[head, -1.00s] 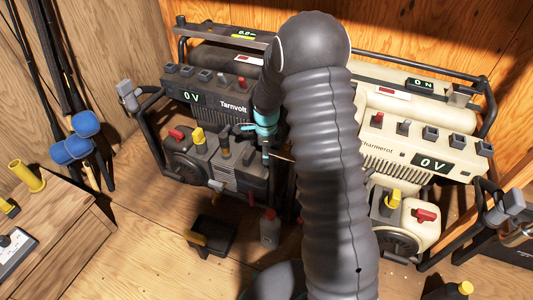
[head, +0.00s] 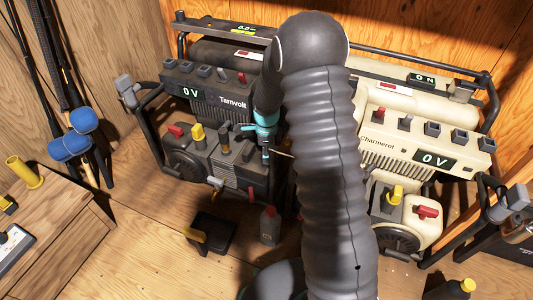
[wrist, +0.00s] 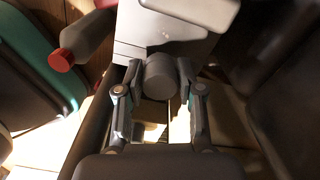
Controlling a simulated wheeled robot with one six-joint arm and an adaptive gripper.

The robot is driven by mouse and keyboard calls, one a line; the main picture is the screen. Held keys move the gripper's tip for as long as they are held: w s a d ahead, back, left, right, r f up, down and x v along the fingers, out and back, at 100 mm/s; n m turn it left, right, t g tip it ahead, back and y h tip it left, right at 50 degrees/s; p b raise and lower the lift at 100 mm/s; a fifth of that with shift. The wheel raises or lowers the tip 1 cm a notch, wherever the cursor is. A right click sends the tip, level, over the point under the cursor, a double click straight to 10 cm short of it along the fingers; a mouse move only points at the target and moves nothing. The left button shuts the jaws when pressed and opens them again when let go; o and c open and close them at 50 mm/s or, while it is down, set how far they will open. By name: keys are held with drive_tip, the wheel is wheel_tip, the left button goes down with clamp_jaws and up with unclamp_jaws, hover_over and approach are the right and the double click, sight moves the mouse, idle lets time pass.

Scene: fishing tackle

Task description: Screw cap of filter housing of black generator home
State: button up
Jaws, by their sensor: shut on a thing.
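The black generator Tarnvolt (head: 205,100) stands at the left in the head view, its display reading 0 V. Its front carries a grey ribbed housing (head: 238,174). My gripper (wrist: 162,88) is shut on a grey round cap (wrist: 160,74) in the wrist view. The cap is against the edge of a light grey block (wrist: 150,35); I cannot tell how far it is seated. In the head view my wrist shows beside the generator's front, but the fingertips and cap are hard to make out there. My arm hides the generator's right end.
A cream generator Charmerot (head: 400,150) stands at the right. A grey bottle with a red cap (head: 270,226) and a small black container (head: 212,234) stand on the floor in front. A wooden cabinet (head: 60,235) is at the left.

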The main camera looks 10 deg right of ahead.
drive_tip(key=shift+f+b, duration=0.35)
drive_tip(key=shift+f, duration=0.25)
drive_tip(key=o, duration=1)
drive_tip(key=shift+r, duration=0.1)
wheel_tip(320, 180, up, 12)
